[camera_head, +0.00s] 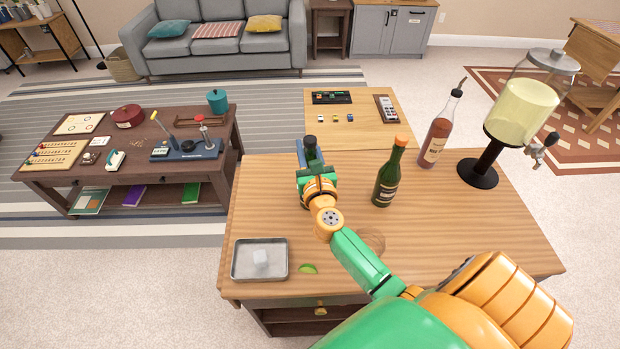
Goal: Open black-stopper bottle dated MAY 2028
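A dark green bottle with a black stopper (310,143) stands on the wooden bar table, mostly hidden behind my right gripper (316,172). The gripper is at its neck and body, but its fingers are hidden, so I cannot tell whether they touch or grip the bottle. A second dark green bottle with an orange top (388,176) stands upright to the right of it. A bottle of reddish liquid with a black pourer (439,133) stands farther right. No date is readable on any label. My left gripper is not in view.
The wooden table (255,200) also holds a metal tray (240,274) with a clear cube, a lime wedge (308,268) and a drink dispenser (522,110). The table's left part is clear.

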